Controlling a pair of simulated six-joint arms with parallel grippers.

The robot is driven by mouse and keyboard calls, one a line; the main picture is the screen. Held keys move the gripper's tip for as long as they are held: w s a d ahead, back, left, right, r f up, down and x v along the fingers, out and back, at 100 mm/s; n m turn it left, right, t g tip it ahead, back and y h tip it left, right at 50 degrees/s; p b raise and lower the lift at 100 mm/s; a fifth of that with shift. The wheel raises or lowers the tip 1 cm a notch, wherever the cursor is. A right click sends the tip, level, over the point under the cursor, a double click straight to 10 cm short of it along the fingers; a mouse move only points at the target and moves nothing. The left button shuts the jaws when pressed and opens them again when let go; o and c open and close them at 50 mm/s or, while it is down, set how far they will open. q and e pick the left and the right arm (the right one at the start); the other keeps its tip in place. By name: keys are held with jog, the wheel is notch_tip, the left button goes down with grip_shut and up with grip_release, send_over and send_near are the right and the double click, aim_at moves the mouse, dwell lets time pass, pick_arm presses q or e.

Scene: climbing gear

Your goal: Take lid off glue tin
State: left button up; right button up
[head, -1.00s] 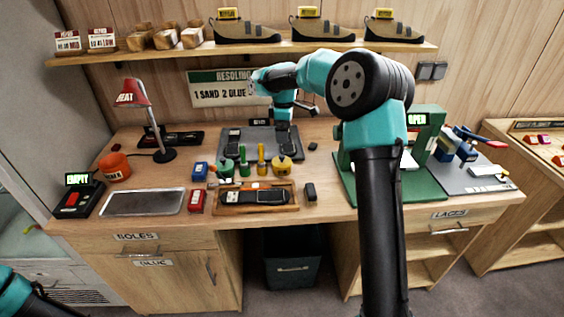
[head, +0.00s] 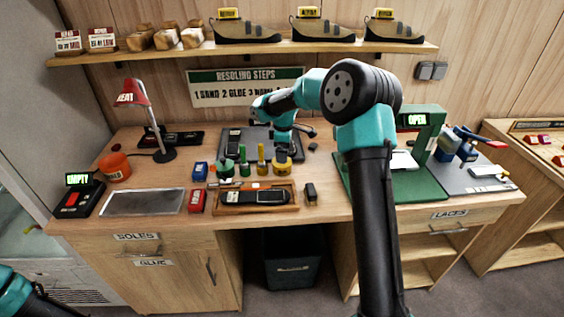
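A small round yellow tin (head: 281,169) stands on the bench just behind the wooden tray, at the right end of a row of small items. I take it as the glue tin, but its label is too small to read. My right gripper (head: 286,150) points down right over the tin and hides its top and lid. I cannot tell whether its fingers touch the lid or how wide they are. My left gripper is not in view; only part of my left arm shows at the bottom left corner.
Green and yellow tools (head: 243,163) stand close left of the tin. The wooden tray (head: 222,211) with a dark tool lies in front, and a small dark block (head: 310,192) to its right. A dark mat (head: 262,131) lies behind. A red lamp (head: 131,95) stands left.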

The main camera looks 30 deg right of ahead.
notch_tip(320, 180, down, 4)
jog(key=shift+f, duration=0.15)
dwell(0.5)
jog(key=c, duration=0.8)
